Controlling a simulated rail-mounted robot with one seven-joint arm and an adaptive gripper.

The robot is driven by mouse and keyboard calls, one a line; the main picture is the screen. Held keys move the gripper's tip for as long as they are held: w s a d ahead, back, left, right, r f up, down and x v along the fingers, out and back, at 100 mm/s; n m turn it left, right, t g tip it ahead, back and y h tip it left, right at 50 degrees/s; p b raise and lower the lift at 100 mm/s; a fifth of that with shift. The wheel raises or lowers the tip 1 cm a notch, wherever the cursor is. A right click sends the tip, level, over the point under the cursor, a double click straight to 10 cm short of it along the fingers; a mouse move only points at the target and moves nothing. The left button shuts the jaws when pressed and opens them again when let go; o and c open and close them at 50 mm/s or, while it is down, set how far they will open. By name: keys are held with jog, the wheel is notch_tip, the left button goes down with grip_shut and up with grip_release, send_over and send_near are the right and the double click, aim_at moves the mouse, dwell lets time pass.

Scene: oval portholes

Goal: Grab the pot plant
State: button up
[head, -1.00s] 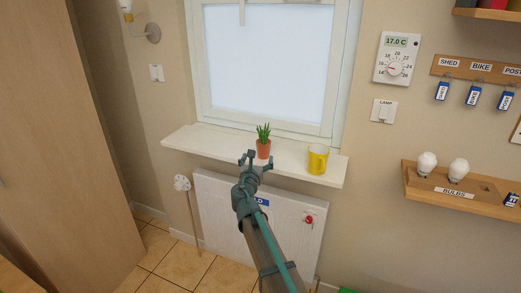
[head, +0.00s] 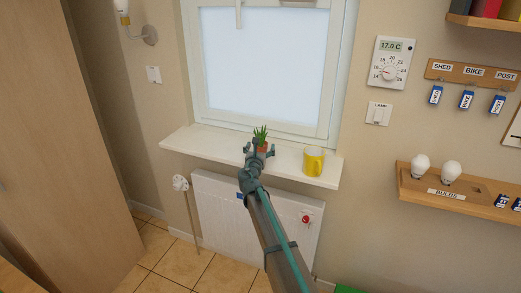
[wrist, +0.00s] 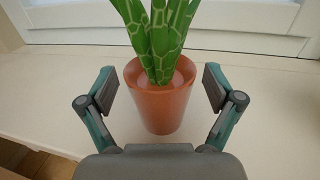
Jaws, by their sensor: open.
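The pot plant (head: 261,135) stands upright on the white windowsill (head: 200,140), in front of the window. In the wrist view its terracotta pot (wrist: 158,104) and green patterned leaves (wrist: 155,35) are in the middle. My gripper (head: 259,150) is open, and its fingers (wrist: 160,90) are on either side of the pot, with a gap on both sides. In the head view my gripper hides most of the pot.
A yellow mug (head: 313,162) stands on the sill to the right of the plant. The window frame (head: 270,126) is close behind. A radiator (head: 215,205) is below the sill. The sill left of the plant is clear.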

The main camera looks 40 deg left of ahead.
jog(key=c, duration=1.4)
jog(key=shift+c, duration=0.2)
jog(key=shift+r, duration=0.1)
